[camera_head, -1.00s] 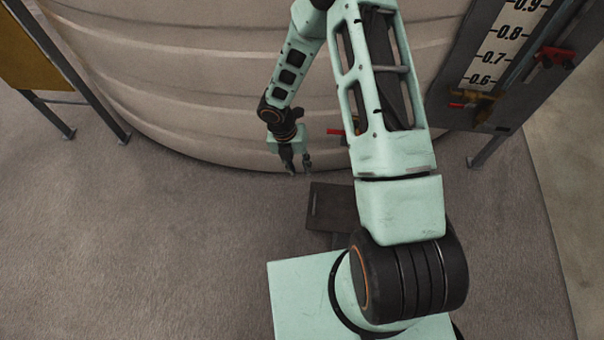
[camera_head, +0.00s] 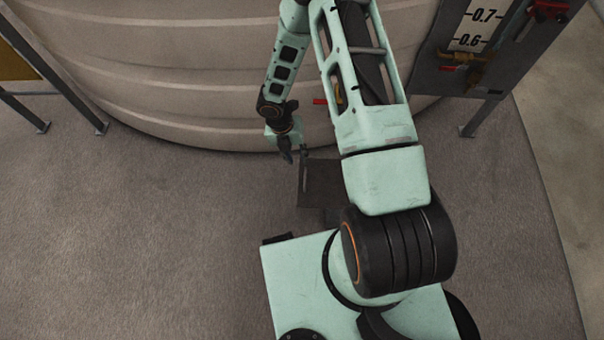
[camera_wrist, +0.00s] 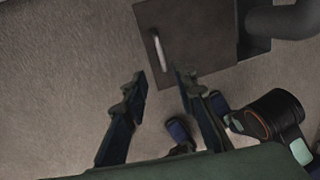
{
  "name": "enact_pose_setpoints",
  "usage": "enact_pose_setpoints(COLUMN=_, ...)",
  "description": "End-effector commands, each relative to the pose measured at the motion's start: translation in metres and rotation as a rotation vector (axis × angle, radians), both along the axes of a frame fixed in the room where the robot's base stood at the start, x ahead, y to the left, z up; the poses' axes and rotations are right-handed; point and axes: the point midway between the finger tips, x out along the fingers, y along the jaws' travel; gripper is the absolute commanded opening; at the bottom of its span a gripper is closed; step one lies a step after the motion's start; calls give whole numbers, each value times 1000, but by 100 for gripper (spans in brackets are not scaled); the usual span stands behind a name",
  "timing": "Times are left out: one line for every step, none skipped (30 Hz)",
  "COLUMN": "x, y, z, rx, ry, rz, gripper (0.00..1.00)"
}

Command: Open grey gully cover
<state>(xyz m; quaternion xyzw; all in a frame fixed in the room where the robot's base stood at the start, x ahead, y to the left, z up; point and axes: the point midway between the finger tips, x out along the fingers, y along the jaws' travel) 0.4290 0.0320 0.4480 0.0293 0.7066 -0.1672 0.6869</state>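The gully cover (camera_head: 318,185) is a dark grey-brown square plate low by the floor, near the foot of the big tank. My arm hides its right part in the head view. In the wrist view the cover (camera_wrist: 205,38) fills the upper middle, with a pale bar handle (camera_wrist: 160,50) near its left edge. My gripper (camera_head: 296,154) appears by the cover's far left corner in the head view. In the wrist view my gripper (camera_wrist: 159,76) is open and empty, its fingers apart, with the handle showing beyond the gap between the tips. No contact shows.
A large ribbed beige tank (camera_head: 190,95) stands behind the cover. A gauge panel with red-handled valves (camera_head: 462,62) is at upper right. A dark pipe-like shape (camera_wrist: 285,20) lies beside the cover. Carpet-like floor (camera_head: 130,230) is clear at left.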

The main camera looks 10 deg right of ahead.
Motion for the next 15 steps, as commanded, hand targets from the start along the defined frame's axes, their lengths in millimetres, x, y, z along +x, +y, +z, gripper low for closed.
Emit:
enact_pose_setpoints(x=0, y=-2, z=-11, rx=0, ry=0, rz=0, gripper=26)
enact_pose_setpoints(x=-1, y=-2, z=-13, rx=1, ry=1, rz=0, gripper=26)
enact_pose_setpoints(x=-1, y=-3, z=-16, rx=1, ry=1, rz=0, gripper=26)
enact_pose_setpoints(x=-1, y=-4, z=-19, rx=1, ry=1, rz=1, gripper=26)
enact_pose_setpoints(x=-1, y=-4, z=-21, rx=1, ry=1, rz=1, gripper=26)
enact_pose_setpoints(x=-2, y=-5, z=-26, rx=1, ry=1, rz=0, gripper=26)
enact_pose_setpoints(x=-2, y=-6, z=-30, rx=1, ry=1, rz=0, gripper=26)
enact_pose_setpoints(x=-2, y=-7, z=-35, rx=1, ry=2, rz=0, gripper=26)
enact_pose_setpoints(x=-3, y=-9, z=-43, rx=0, ry=2, rz=1, gripper=26)
enact_pose_setpoints(x=-3, y=-10, z=-49, rx=0, ry=2, rz=1, gripper=26)
enact_pose_setpoints(x=-4, y=-11, z=-55, rx=1, ry=2, rz=1, gripper=26)
enact_pose_setpoints(x=-5, y=-12, z=-63, rx=1, ry=3, rz=-1, gripper=26)
enact_pose_setpoints(x=-5, y=-13, z=-68, rx=1, ry=2, rz=1, gripper=26)
enact_pose_setpoints(x=-5, y=-14, z=-74, rx=1, ry=2, rz=1, gripper=26)
enact_pose_setpoints(x=-5, y=-16, z=-81, rx=1, ry=2, rz=0, gripper=26)
